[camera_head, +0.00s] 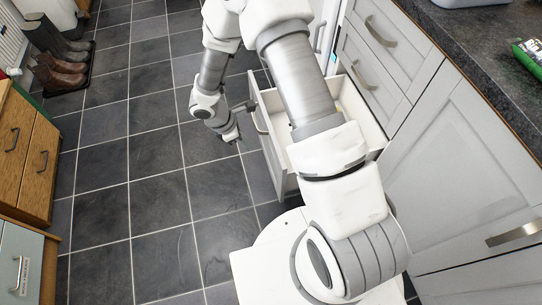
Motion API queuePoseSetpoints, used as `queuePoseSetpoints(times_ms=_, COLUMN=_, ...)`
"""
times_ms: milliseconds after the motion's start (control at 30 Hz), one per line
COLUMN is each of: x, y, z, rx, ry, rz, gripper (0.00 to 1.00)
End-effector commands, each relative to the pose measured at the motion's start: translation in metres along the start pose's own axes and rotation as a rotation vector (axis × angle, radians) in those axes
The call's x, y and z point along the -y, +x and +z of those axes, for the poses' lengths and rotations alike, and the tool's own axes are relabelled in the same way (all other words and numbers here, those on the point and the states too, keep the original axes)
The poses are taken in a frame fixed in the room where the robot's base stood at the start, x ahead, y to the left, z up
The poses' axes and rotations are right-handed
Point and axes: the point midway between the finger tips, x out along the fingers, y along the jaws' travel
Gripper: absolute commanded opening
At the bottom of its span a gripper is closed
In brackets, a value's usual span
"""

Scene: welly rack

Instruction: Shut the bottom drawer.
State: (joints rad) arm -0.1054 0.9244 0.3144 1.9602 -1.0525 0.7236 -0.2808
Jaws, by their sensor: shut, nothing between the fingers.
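The bottom drawer (271,152) stands pulled out from the grey cabinet on the right. Its front panel faces left and has a bar handle (259,123). My arm crosses above the drawer and hides much of its pale inside.
Two shut drawers (366,73) are above the open one, under a dark worktop (465,45). A cabinet door (465,165) is at the right. Wooden drawers (25,150) stand at the left, with boots (58,75) behind. The tiled floor (155,150) between is clear.

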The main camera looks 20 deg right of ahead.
Motion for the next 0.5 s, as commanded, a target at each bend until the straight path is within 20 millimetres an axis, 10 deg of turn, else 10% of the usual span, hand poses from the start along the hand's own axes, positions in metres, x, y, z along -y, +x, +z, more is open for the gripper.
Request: queuePoseSetpoints(times_ms=500, x=0.003, y=0.083, z=-0.006, rx=0.0, ry=-0.016, rz=-0.007, gripper=0.0)
